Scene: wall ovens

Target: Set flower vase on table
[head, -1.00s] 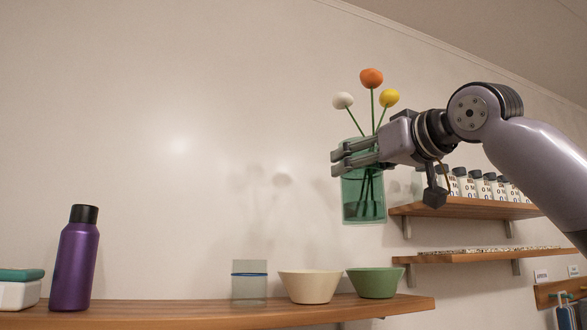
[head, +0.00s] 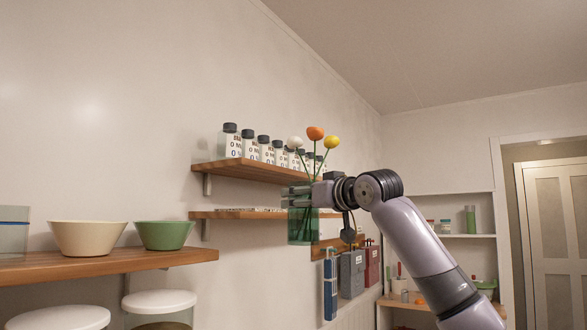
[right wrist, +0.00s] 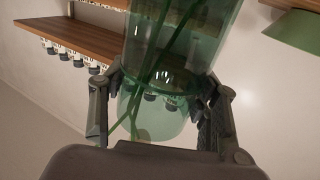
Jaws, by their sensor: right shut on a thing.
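The flower vase (head: 303,228) is clear green glass with white, orange and yellow round flowers on green stems. It is held up in the air, roughly upright, in front of the wall shelves in the head view. My right gripper (head: 301,195) is shut around the vase's body. In the right wrist view the vase (right wrist: 165,110) sits between the two fingers of my right gripper (right wrist: 160,105), with stems showing through the glass. My left gripper is in neither view. No table shows clearly.
A wooden shelf (head: 120,262) at left holds a cream bowl (head: 88,238) and a green bowl (head: 163,235). A spice shelf (head: 245,172) holds several jars behind the vase. A door (head: 558,230) stands at far right. Open air lies right of the arm.

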